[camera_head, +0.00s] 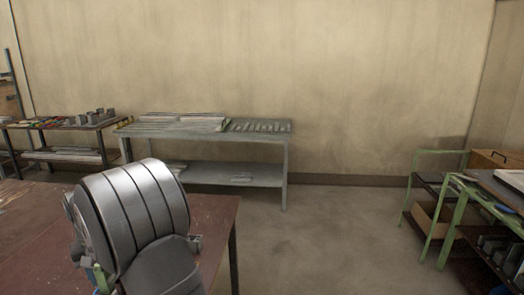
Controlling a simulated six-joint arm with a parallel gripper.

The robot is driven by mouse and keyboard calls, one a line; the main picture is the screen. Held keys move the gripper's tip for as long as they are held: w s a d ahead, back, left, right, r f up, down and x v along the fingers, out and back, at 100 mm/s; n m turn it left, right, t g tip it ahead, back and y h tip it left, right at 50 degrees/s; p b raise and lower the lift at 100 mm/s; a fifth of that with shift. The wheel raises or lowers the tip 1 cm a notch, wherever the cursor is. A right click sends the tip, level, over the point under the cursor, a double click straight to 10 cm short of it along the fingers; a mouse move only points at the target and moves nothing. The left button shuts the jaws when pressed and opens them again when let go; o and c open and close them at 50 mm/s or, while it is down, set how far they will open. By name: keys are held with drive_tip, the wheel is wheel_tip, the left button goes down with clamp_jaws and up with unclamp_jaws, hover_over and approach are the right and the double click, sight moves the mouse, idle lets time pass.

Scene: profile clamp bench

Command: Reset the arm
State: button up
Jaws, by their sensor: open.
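A grey, banded, rounded metal body, which looks like a link of my own arm, fills the lower left of the head view, in front of a brown table (222,212). My gripper cannot be made out in this view; no fingers or jaws show. The link hides part of the tabletop behind it.
A grey-green workbench (262,135) with metal profiles (180,122) stands against the back wall. A darker bench (70,125) with small parts is left of it. Green-framed carts (455,205) stand at right. The concrete floor (330,240) between is clear.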

wheel_tip(320, 180, up, 6)
drive_tip(key=f, duration=0.1)
wheel_tip(320, 180, down, 17)
drive_tip(key=shift+s+r, duration=0.1)
drive_tip(key=s, duration=1.3)
drive_tip(key=shift+s+r, duration=0.2)
drive_tip(key=shift+s, duration=0.15)
drive_tip(key=w+r+m, duration=0.3)
drive_tip(key=r+m, duration=0.1)
drive_tip(key=r, duration=1.5)
drive_tip(key=shift+a+r, duration=0.1)
